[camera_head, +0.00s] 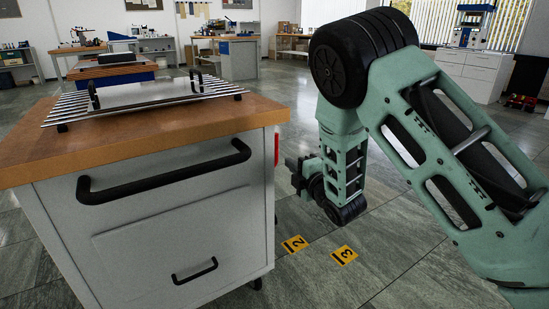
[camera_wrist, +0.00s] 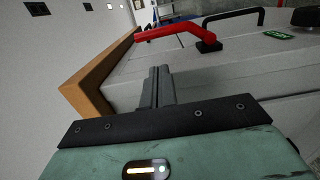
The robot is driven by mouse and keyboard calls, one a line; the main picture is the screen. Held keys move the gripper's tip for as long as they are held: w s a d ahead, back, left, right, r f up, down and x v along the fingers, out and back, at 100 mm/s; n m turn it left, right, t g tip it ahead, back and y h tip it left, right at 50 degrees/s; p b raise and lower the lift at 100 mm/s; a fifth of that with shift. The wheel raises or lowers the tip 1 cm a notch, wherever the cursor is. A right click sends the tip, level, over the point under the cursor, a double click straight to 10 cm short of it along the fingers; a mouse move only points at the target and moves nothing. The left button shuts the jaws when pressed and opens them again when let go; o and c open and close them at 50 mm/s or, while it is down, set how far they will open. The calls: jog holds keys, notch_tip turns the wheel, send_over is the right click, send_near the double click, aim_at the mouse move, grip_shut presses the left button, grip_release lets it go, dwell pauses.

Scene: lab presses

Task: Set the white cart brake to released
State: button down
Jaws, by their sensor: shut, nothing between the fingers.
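The white cart (camera_head: 170,235) with a wooden top stands at the left of the head view. A red brake lever (camera_wrist: 180,29) is on its side panel, and its edge shows in the head view (camera_head: 276,149). In the wrist view the lever runs from a black pivot mount (camera_wrist: 208,46) toward the wooden top. A green label (camera_wrist: 279,35) with white marking lies beyond the pivot; I cannot read it. My gripper (camera_wrist: 160,72) is shut and empty, beside the panel and apart from the lever; it also shows in the head view (camera_head: 292,168).
A black handle (camera_wrist: 262,17) sticks out farther along the panel. A metal rack (camera_head: 145,97) lies on the wooden top (camera_head: 190,128).

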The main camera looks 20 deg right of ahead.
aim_at(277, 150)
jog(key=b+x, duration=0.2)
jog(key=x, duration=0.8)
jog(key=shift+w+d+m, duration=0.1)
jog(key=shift+d+m, duration=0.35)
jog(key=shift+m, duration=0.05)
dwell(0.4)
jog(key=w+d+f+m, duration=0.2)
jog(key=d+f+m, duration=0.4)
jog(key=m, duration=0.4)
jog(key=shift+d+m+g+y+b, duration=0.3)
jog(key=shift+d+m+b, duration=0.1)
jog(key=shift+d, duration=0.1)
jog(key=shift+w+f, duration=0.1)
dwell(0.7)
